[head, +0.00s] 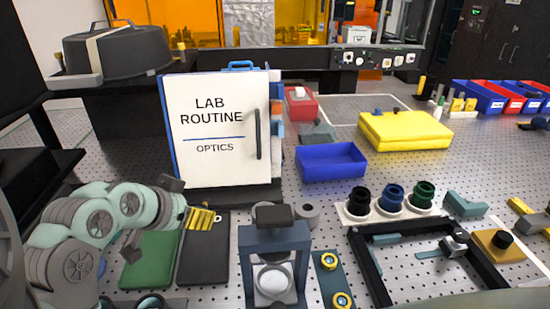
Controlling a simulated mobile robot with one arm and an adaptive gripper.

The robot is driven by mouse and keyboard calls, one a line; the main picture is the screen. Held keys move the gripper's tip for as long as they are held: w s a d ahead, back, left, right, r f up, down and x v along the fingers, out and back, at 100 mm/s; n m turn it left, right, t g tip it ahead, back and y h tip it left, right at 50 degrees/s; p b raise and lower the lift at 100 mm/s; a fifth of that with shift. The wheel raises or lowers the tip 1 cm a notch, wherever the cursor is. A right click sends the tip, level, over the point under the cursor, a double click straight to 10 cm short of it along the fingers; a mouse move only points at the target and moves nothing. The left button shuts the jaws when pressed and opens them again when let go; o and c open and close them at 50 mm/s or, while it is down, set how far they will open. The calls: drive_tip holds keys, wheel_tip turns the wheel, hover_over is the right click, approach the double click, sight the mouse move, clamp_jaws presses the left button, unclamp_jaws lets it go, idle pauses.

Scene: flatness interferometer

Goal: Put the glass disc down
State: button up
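My arm comes in from the left, and my gripper (172,205) is at its end, low over the dark and green pads. The fingers are small and partly hidden by the arm, so I cannot tell whether they are open or shut. No glass disc is clearly visible in or beside my gripper. A blue-grey stand (295,238) with a dark head stands at the front centre, right of my gripper. A pale round disc-like piece (272,282) sits low in it; I cannot tell whether it is the glass disc.
A green pad (148,262) and a black pad (203,262) lie on the perforated table. A white "LAB ROUTINE" binder (215,165) stands behind. A blue tray (330,163), a yellow case (405,130), a holder with three dark knobs (392,212) and a black frame (372,272) occupy the right.

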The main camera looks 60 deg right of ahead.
sight(210, 247)
drive_tip(key=shift+s+d+f, duration=0.15)
drive_tip(key=shift+d+f, duration=0.05)
drive_tip(key=shift+f, duration=0.2)
wheel_tip(210, 247, down, 3)
drive_tip(key=shift+a+r+b, duration=0.1)
drive_tip(key=shift+b, duration=1.15)
drive_tip(key=shift+s+f+p, duration=0.15)
drive_tip(key=shift+f+p, duration=0.15)
drive_tip(key=shift+p, duration=0.3)
wheel_tip(210, 247, down, 5)
drive_tip(key=shift+f+p, duration=0.2)
drive_tip(key=shift+p, duration=0.2)
drive_tip(key=shift+f, duration=0.35)
drive_tip(key=shift+f, duration=0.15)
drive_tip(key=o, duration=1.1)
drive_tip(key=shift+o, duration=0.2)
